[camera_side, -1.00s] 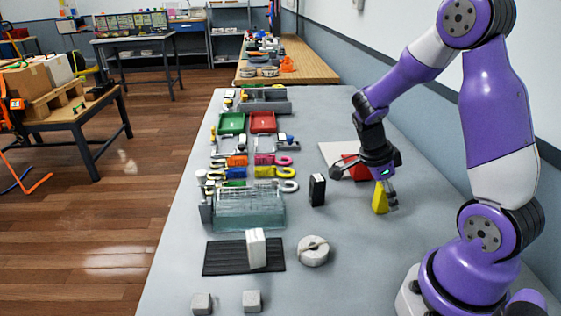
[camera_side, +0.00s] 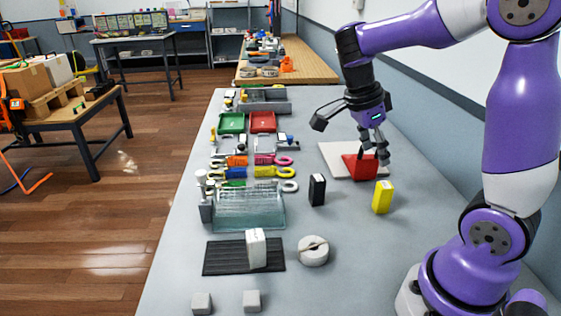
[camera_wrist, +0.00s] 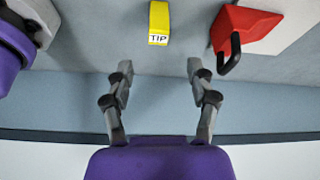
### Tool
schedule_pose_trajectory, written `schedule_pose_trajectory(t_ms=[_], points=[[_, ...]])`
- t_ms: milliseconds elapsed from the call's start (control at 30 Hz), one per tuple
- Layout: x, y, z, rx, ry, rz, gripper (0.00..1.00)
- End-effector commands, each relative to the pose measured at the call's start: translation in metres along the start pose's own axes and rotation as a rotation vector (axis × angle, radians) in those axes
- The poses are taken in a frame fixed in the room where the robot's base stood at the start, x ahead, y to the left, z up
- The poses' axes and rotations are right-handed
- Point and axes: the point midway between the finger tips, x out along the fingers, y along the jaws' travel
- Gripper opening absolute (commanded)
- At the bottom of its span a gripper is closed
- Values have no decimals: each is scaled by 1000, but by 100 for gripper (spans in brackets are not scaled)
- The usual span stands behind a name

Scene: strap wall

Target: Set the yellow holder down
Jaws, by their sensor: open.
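The yellow holder (camera_side: 382,197) stands upright on the grey table, to the right of a black block. In the wrist view the yellow holder (camera_wrist: 159,22) shows a white label reading "TIP" and lies beyond the fingertips, with a clear gap. My gripper (camera_side: 373,158) is raised above the table, near the red block, apart from the yellow holder. In the wrist view my gripper (camera_wrist: 158,72) has its two fingers spread wide with nothing between them.
A red block (camera_side: 359,168) with a black handle sits on a white board (camera_side: 338,152) close to my gripper. A black block (camera_side: 317,190) stands left of the holder. A white roll (camera_side: 313,251) and black mat (camera_side: 219,258) are nearer. The table right of the roll is clear.

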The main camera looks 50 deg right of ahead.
Motion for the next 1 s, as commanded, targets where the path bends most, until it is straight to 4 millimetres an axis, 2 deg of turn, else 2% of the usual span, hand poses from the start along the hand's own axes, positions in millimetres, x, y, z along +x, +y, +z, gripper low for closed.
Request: schedule_pose_trajectory(t_ms=[167, 200, 300, 433, 500, 600, 1000], points=[[-31, 20, 23, -720, -83, -275, 65], [-38, 28, 31, -914, -86, -357, 65], [-51, 50, 52, -1355, -57, -564, 65], [-62, 77, 74, -1766, 22, -787, 65], [-64, 87, 82, -1896, 60, -862, 65], [-66, 94, 87, -1984, 90, -915, 65], [-66, 94, 87, -1994, 93, -918, 65]])
